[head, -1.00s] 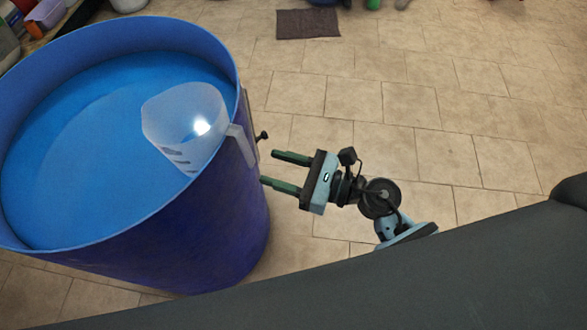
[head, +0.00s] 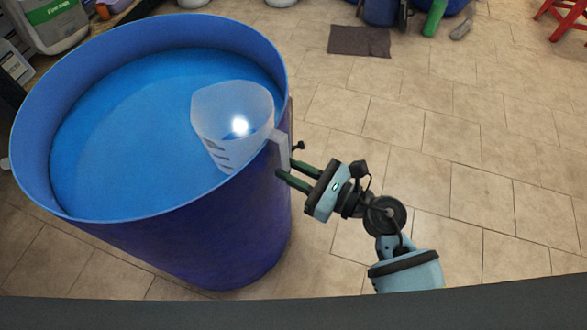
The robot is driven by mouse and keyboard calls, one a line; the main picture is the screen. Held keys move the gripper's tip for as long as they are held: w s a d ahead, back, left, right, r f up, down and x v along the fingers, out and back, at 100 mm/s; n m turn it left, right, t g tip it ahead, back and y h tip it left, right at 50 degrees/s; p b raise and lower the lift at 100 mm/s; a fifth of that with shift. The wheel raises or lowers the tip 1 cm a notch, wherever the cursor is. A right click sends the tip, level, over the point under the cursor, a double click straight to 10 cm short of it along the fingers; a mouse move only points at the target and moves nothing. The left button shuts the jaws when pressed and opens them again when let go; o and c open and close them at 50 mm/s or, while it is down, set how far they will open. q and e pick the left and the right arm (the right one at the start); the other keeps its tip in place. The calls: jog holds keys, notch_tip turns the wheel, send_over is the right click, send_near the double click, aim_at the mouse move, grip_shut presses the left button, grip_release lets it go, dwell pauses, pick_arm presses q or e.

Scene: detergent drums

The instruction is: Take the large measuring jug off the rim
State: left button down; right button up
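The large measuring jug (head: 228,118), translucent white with dark marks, hangs on the near right rim of the blue drum (head: 85,208). Its body is inside the drum and its flat handle (head: 282,150) hangs outside. My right gripper (head: 287,167) is right of the drum, its two dark green fingers pointing left at the handle's lower end. The fingers are apart, with a gap showing between them. The fingertips overlap the handle's lower end in the picture; I cannot tell whether they touch it or stand on both sides of it. My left gripper is out of view.
The drum holds blue contents. A dark mat (head: 359,41) lies on the tiled floor, with a green bottle (head: 434,18) and a red stool (head: 562,22) at the back. Floor to the right is clear.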

grip_shut()
jog(key=shift+o, duration=0.6)
grip_release()
jog(key=shift+f, duration=0.1)
grip_shut()
jog(key=shift+a+r+p, duration=0.1)
jog(key=shift+r+p, duration=0.25)
jog(key=shift+r, duration=0.4)
jog(key=shift+w+r, duration=0.1)
jog(key=shift+r, duration=0.2)
